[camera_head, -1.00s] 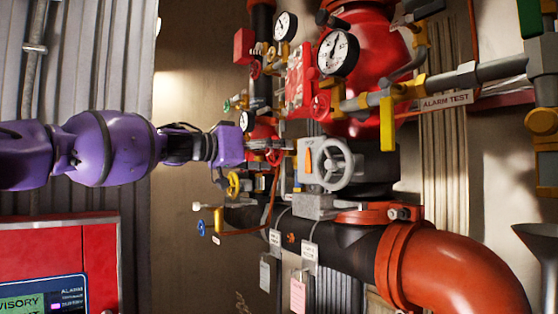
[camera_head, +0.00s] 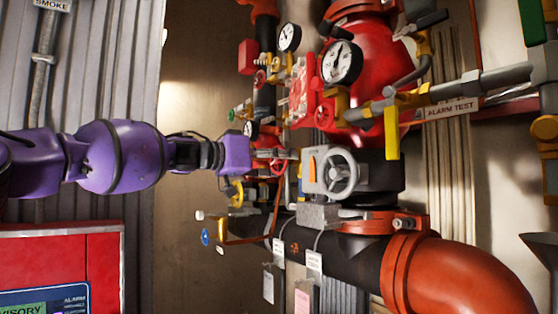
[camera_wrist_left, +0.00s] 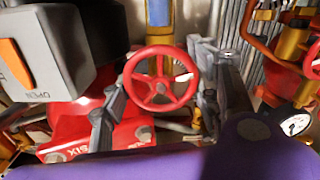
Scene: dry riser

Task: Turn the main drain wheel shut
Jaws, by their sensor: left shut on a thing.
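A red handwheel with spokes (camera_wrist_left: 162,78), which I take as the main drain wheel, is in the middle of the left wrist view. It shows small in the head view (camera_head: 279,167), partly hidden by the gripper. My left gripper (camera_head: 272,156) reaches in from the left. In the wrist view its two grey fingers (camera_wrist_left: 163,88) stand on either side of the wheel, shut on its rim. The wheel's turn position cannot be read. My right gripper is not in view.
A grey handwheel (camera_head: 338,173) on a grey housing is close to the right of the gripper. Gauges (camera_head: 342,62), a yellow lever (camera_head: 391,133) and a blue-handled valve (camera_head: 205,237) crowd around. A red panel (camera_head: 60,260) is lower left. The wall left of the pipes is bare.

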